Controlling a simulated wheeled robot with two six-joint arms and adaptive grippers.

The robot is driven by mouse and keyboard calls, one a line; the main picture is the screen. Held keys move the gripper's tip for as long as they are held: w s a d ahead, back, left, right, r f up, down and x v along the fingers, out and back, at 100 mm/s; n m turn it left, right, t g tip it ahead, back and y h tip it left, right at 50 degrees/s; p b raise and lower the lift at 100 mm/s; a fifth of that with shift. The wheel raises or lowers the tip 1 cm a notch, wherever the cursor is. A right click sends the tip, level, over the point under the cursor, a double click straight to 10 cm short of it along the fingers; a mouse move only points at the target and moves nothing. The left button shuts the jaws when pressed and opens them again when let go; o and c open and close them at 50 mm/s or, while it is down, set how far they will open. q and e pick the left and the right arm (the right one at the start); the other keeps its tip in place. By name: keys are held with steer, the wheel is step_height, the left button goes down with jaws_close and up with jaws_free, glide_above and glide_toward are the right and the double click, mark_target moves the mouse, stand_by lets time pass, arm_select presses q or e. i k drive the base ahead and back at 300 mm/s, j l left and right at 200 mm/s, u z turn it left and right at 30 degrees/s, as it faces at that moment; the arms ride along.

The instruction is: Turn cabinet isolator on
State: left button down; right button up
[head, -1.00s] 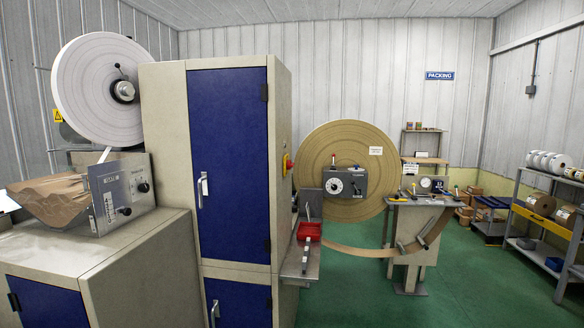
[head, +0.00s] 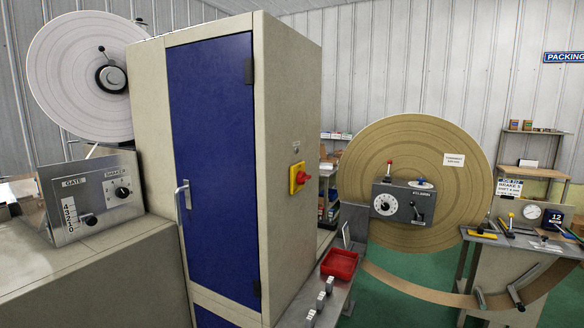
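The cabinet (head: 215,160) is tall and beige with a closed blue door and a silver handle (head: 183,194). The cabinet isolator (head: 298,178) is a red rotary knob on a yellow plate, on the cabinet's right side face. The knob looks tilted, but its on or off marking is too small to read. A small label (head: 296,149) sits above it. Neither of my grippers shows in the head view.
A bench with a red tray (head: 339,264) and several small levers stands right of the cabinet, below the isolator. Beyond it are a large brown paper reel (head: 415,150) and a gauge stand (head: 520,235). A gate and shaker panel (head: 92,197) and white reel (head: 85,75) stand left. Green floor shows between the machines.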

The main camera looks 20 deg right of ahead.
mark_target(302, 178)
steer(key=i+l+u, duration=0.4)
steer(key=l, duration=0.6)
steer(key=l+u, duration=0.35)
steer(key=l, duration=0.65)
steer(key=l+u, duration=0.4)
steer(key=l, duration=0.65)
steer(key=k+l+u, duration=0.1)
steer(key=l+u, duration=0.25)
steer(key=l, duration=0.75)
